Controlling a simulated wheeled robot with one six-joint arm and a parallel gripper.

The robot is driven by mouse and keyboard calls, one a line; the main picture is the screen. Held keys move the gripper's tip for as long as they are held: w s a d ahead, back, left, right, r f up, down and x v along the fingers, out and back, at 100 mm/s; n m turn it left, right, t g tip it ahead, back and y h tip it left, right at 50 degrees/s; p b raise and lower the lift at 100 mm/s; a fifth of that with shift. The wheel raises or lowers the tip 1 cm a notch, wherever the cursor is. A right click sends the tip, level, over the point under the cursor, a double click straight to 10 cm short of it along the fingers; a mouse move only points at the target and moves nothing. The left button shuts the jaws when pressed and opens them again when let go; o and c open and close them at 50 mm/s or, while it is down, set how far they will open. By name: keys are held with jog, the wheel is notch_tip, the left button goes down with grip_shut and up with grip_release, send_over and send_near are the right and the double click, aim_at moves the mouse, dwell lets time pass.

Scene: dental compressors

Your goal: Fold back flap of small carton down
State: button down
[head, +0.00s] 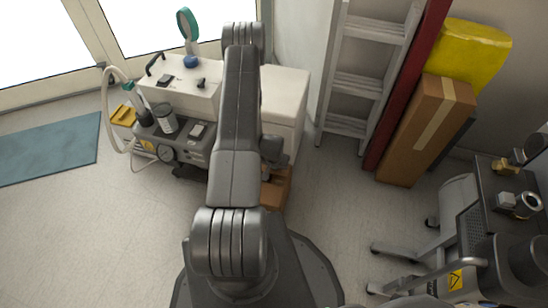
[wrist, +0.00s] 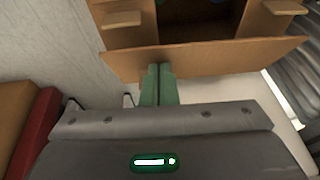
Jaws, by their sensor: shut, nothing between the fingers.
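The small carton (head: 277,188) is brown cardboard and stands on the floor, mostly hidden behind my arm in the head view. In the wrist view its wide tan flap (wrist: 215,58) stretches across the upper middle, in front of the carton's dark opening. Smaller flaps show at the left (wrist: 121,18) and right (wrist: 284,7) of the opening. My gripper (wrist: 159,70) has green fingers pressed together with nothing between them. Its tips overlap the flap's near edge; I cannot tell if they touch it. The fingertips are not clear in the head view.
A white cabinet (head: 287,100) and a compressor unit (head: 185,140) stand beyond the carton. A ladder (head: 357,85), red post (head: 405,90) and tall brown box (head: 425,130) lean at right. A wheeled grey stand (head: 455,215) is at far right. Floor between is clear.

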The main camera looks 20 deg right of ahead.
aim_at(275, 173)
jog(key=shift+s+d+t+h+p, duration=0.1)
jog(key=shift+s+t+h+p, duration=0.2)
jog(key=shift+s+h, duration=0.1)
jog(key=shift+s+f+b, duration=0.2)
jog(key=shift+f+b, duration=0.2)
jog(key=shift+b, duration=0.1)
jog(key=t+b, duration=0.1)
jog(key=b, duration=0.1)
jog(key=f+h+b, duration=0.1)
jog(key=b, duration=0.1)
jog(key=f+t+b, duration=0.1)
jog(key=b, duration=0.1)
jog(key=shift+s+a+t+h, duration=0.3)
jog(key=shift+s+h, duration=0.1)
jog(key=shift+s+a+t+b, duration=0.1)
jog(key=shift+t+b, duration=0.2)
jog(key=shift+b, duration=0.3)
jog(key=shift+h, duration=0.3)
jog(key=shift+w+d+b, duration=0.4)
jog(key=shift+w+b, duration=0.05)
jog(key=shift+w, duration=0.2)
jog(key=p+v, duration=0.4)
jog(key=v, duration=1)
jog(key=shift+s+d, duration=0.1)
jog(key=shift+s, duration=0.05)
